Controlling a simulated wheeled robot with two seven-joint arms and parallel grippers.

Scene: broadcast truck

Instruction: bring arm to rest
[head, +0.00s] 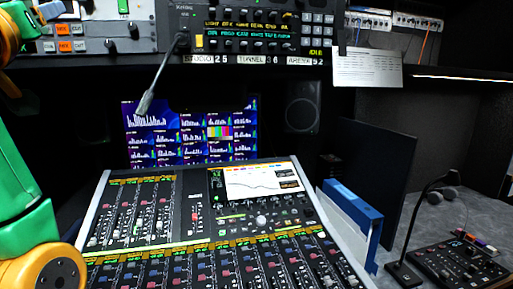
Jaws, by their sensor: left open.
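My left arm comes in at the left edge, with a green link and a yellow-orange joint low in the picture. Its left gripper (14,62) is only partly in view at the upper left edge, in front of the rack's left end. It is open, and I see nothing held in it. Its fingertips do not show clearly. My right arm and right gripper are not in view.
A mixing console (205,225) fills the lower middle, with monitors (190,132) behind it. A gooseneck microphone (160,80) hangs below the rack (265,28). A blue binder (352,208) stands right of the console. A small control panel (460,265) lies on the right desk.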

